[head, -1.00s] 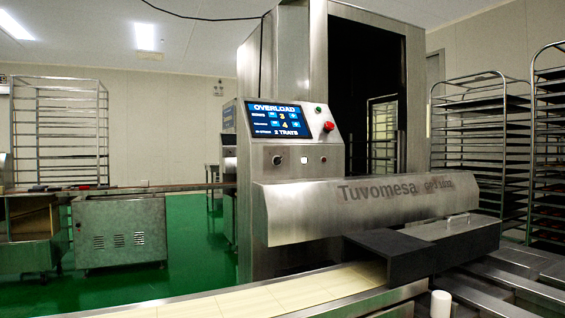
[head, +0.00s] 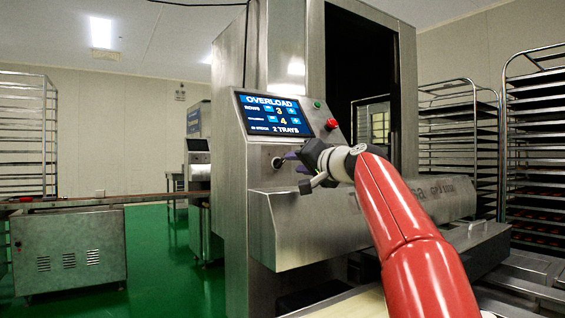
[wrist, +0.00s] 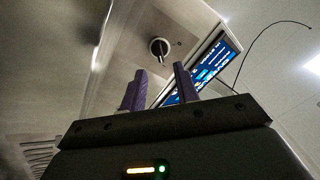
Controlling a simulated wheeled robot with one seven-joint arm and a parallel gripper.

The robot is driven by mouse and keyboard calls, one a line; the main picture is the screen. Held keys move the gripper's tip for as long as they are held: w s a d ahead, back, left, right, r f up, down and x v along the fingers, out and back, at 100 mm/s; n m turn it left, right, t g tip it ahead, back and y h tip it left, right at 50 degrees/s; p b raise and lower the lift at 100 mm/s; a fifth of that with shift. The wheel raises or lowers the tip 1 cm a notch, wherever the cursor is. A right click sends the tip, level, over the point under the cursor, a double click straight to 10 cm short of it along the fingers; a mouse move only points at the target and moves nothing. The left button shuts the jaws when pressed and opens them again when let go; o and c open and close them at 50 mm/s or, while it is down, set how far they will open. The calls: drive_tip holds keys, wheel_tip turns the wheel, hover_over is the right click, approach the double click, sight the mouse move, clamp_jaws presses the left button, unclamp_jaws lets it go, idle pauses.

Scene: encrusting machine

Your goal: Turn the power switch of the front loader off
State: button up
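The power switch is a black rotary knob (head: 277,162) on the steel front panel of the front loader (head: 250,130), below its screen. It also shows in the wrist view as a round knob (wrist: 159,48) with a raised grip, lying beyond the gap between my fingertips. My gripper (head: 293,162) is just right of the switch in the head view. In the wrist view its two purple fingers (wrist: 160,74) stand apart with nothing between them. The fingers look apart from the knob.
The lit screen (head: 272,114) reads "OVERLOAD". A red button (head: 331,125) and a green button (head: 316,104) sit beside it. A long steel cover (head: 290,235) juts out below the panel. Tray racks (head: 457,130) stand at right, and green floor (head: 150,245) is open at left.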

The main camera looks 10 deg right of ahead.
sight(282, 162)
drive_tip(key=p+x, duration=0.2)
drive_tip(key=x, duration=0.3)
drive_tip(key=shift+w+r, duration=0.1)
drive_tip(key=shift+w+a, duration=0.25)
drive_tip(key=shift+w, duration=0.1)
drive_tip(key=shift+c, duration=0.4)
clamp_jaws()
